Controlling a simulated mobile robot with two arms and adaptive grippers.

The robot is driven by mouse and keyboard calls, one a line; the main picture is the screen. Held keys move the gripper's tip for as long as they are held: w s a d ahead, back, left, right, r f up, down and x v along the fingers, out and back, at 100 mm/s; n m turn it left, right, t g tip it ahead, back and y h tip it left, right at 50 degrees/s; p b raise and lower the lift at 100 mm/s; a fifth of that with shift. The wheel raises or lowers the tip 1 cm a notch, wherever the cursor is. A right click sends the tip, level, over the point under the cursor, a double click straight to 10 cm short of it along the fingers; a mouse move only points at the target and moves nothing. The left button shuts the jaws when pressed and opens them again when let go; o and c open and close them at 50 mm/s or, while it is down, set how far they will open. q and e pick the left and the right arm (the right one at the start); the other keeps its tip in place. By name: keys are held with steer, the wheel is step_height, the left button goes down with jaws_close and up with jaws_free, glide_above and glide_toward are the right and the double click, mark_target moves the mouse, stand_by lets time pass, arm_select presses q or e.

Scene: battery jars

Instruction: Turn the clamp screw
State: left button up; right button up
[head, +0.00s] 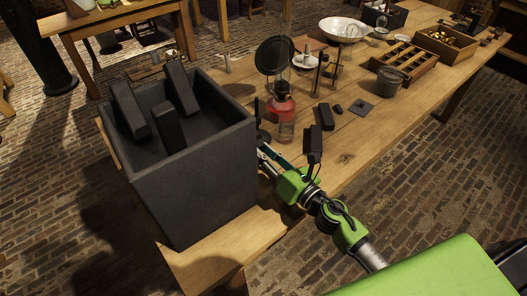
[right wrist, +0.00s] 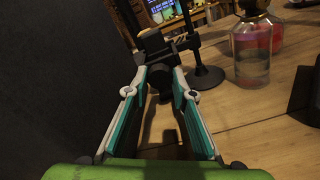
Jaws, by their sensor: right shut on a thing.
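My right gripper (head: 264,149) reaches in at the right wall of a big dark box. In the right wrist view its two fingers (right wrist: 159,74) are shut on a small dark part, which I take to be the clamp screw (right wrist: 153,42). The fingers cover part of it, and its exact shape is hard to tell in the dark. My left gripper is not in view.
The dark box (head: 215,180) holds several black slabs (head: 131,108) and stands close left of my gripper. A glass bottle with red liquid (head: 281,106) stands behind and right. A black block (head: 326,117) lies on the wooden table (head: 345,150), which has free room at right.

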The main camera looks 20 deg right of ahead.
steer(key=o, duration=1.1)
steer(key=shift+s+d+f, duration=0.1)
steer(key=shift+s+d, duration=0.1)
steer(key=shift+s, duration=0.35)
steer(key=v, duration=1)
steer(key=shift+s+d, duration=0.15)
steer(key=shift+s, duration=0.2)
